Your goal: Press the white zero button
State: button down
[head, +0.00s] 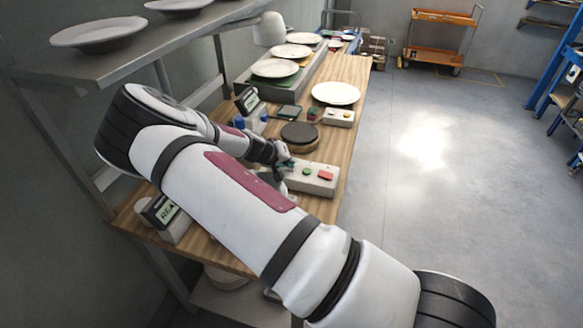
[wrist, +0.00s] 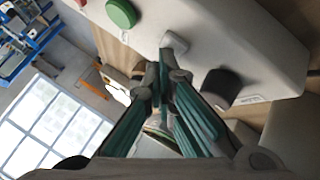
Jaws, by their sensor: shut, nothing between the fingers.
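The white button (wrist: 174,41) stands out from a pale control box (wrist: 262,50) in the wrist view. A green button (wrist: 121,13) and a black knob-like button (wrist: 220,85) sit on either side of it. My gripper (wrist: 166,70) is shut and empty, its teal fingers pointing at the white button. The tips appear very close to it; I cannot tell whether they touch. In the head view the control box (head: 318,187) lies on the wooden table, with my gripper (head: 284,166) at its left end. The white button is hidden there by my gripper.
A red button (head: 326,175) is at the box's right end. A dark round disc (head: 299,136), a smaller button box (head: 338,117) and a white plate (head: 336,93) lie farther back on the table (head: 349,70). A shelf with plates (head: 98,35) hangs at upper left.

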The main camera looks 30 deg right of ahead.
dwell(0.3)
jog(key=shift+r, duration=0.9)
jog(key=shift+r+p, duration=0.75)
jog(key=shift+r, duration=1.8)
